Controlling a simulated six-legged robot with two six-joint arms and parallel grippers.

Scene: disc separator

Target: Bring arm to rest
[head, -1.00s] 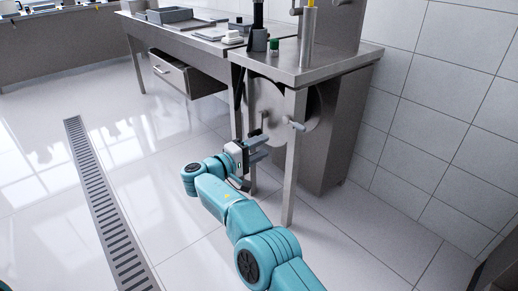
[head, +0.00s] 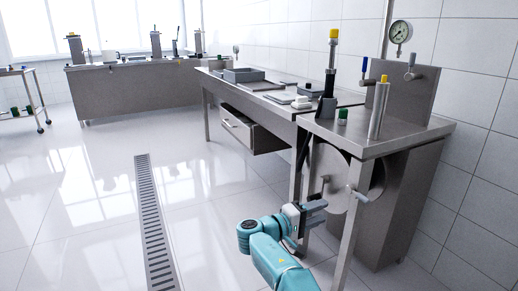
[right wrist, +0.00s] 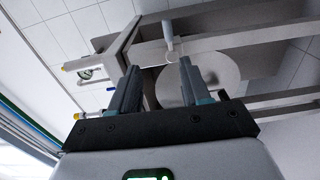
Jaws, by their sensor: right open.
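My right gripper (head: 312,212) is open and empty in the head view, beside the front leg of the steel separator stand (head: 378,143). Its two fingers also show in the right wrist view (right wrist: 158,88), apart with nothing between them. Beyond the fingers is the round steel disc (head: 336,180) under the stand's top, with a grey-handled lever (head: 358,196) in front of it. The disc shows in the right wrist view (right wrist: 222,72) as well. Whether the fingers touch the stand cannot be told. My left gripper is not in view.
A steel table (head: 289,125) with an open drawer (head: 242,130) adjoins the stand. A pressure gauge (head: 400,31) and a yellow-topped post (head: 379,107) stand above it. A floor drain (head: 152,225) runs through clear tiled floor on the left.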

